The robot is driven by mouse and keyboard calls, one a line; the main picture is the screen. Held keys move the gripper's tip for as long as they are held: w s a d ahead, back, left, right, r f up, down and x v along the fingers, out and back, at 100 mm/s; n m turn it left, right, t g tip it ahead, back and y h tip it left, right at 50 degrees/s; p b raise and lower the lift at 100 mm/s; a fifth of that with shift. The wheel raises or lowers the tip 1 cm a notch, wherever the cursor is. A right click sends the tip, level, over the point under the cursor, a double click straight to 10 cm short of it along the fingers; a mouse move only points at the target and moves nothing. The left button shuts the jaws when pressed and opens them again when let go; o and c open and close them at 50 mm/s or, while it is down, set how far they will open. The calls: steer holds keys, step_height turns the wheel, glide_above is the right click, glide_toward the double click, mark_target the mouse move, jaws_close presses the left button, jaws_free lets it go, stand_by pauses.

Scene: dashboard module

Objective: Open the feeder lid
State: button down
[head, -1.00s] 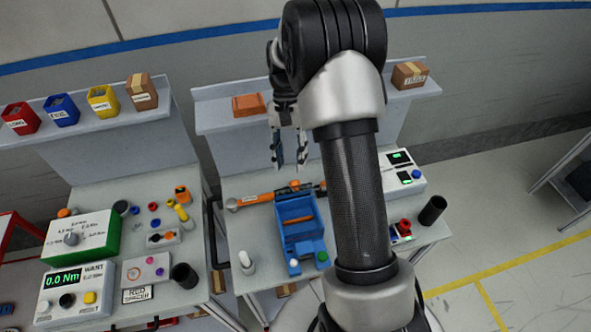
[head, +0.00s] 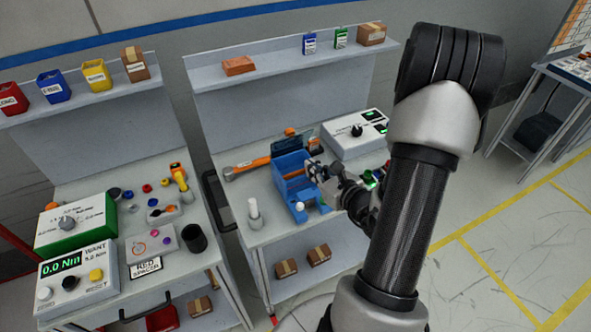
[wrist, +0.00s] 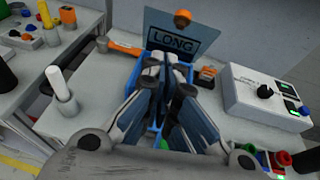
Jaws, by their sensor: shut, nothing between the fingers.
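The blue feeder (head: 287,166) stands on the right bench. Its see-through dark lid (wrist: 172,38), marked LONG with an orange knob (wrist: 182,18), stands raised at the feeder's far edge in the wrist view. The lid also shows upright behind the blue body in the head view (head: 306,137). My gripper (head: 313,166) is shut and empty, over the feeder's right side. In the wrist view, my gripper (wrist: 161,66) covers most of the feeder's opening, and the lid stands beyond the fingertips. I cannot tell whether the fingers touch the feeder.
An orange-handled tool (head: 247,167) lies left of the feeder. A white control box (head: 352,134) stands to the back right. The shelf (head: 275,82) rises behind. Room above the bench's left part is clear.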

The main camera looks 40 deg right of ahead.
steer(key=s+d+f+m+h, duration=0.1)
steer(key=s+h, duration=0.1)
steer(key=b, duration=0.8)
glide_toward(294, 143)
steer(key=f, duration=0.3)
steer(key=shift+w+d+f+g+y, duration=0.1)
steer(key=shift+w+d+g+y, duration=0.05)
steer(key=shift+w+g+y, duration=0.2)
steer(key=w, duration=0.1)
steer(key=w+r, duration=0.1)
steer(key=w+d+r, duration=0.1)
steer(key=shift+w, duration=0.35)
